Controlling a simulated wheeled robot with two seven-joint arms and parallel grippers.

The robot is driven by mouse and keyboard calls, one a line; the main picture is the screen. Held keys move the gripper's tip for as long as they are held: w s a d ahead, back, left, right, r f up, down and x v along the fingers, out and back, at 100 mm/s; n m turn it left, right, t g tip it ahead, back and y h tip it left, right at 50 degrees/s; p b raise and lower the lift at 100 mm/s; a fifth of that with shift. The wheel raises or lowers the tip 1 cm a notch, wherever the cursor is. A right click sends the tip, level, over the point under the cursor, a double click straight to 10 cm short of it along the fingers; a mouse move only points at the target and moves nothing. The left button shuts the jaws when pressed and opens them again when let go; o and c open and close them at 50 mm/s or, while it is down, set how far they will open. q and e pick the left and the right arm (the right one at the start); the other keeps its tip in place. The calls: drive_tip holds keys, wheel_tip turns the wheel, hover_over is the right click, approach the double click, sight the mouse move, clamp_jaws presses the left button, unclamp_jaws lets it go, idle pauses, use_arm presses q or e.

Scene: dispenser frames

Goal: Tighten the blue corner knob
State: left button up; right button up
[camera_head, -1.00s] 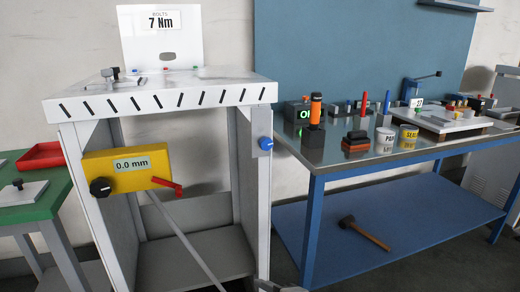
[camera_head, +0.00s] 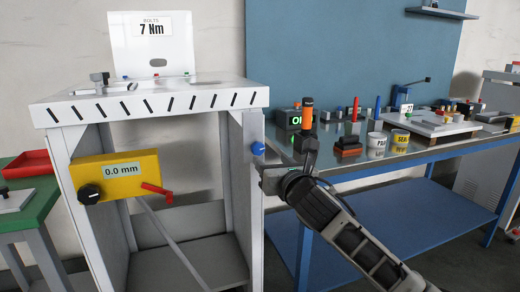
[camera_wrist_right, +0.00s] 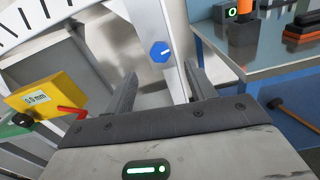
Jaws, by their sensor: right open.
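The blue corner knob (camera_head: 258,149) sits on the front right leg of the white dispenser frame (camera_head: 248,190). In the right wrist view the knob (camera_wrist_right: 160,51) has a pale pointer mark and lies beyond the fingertips, between the two fingers' lines. My right gripper (camera_head: 284,160) is just right of and below the knob in the head view; it also shows in the right wrist view (camera_wrist_right: 160,82). It is open and empty, apart from the knob as far as I can see. My left gripper is not in view.
A yellow gauge box (camera_head: 115,175) reading 0.0 mm, with a black knob and red lever, is on the frame's front. A blue workbench (camera_head: 345,172) with tools stands close on the right. A green table (camera_head: 40,210) is at left.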

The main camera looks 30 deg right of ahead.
sight(259, 149)
drive_tip(key=x, duration=0.9)
drive_tip(key=shift+w+a, duration=0.1)
drive_tip(key=c, duration=1)
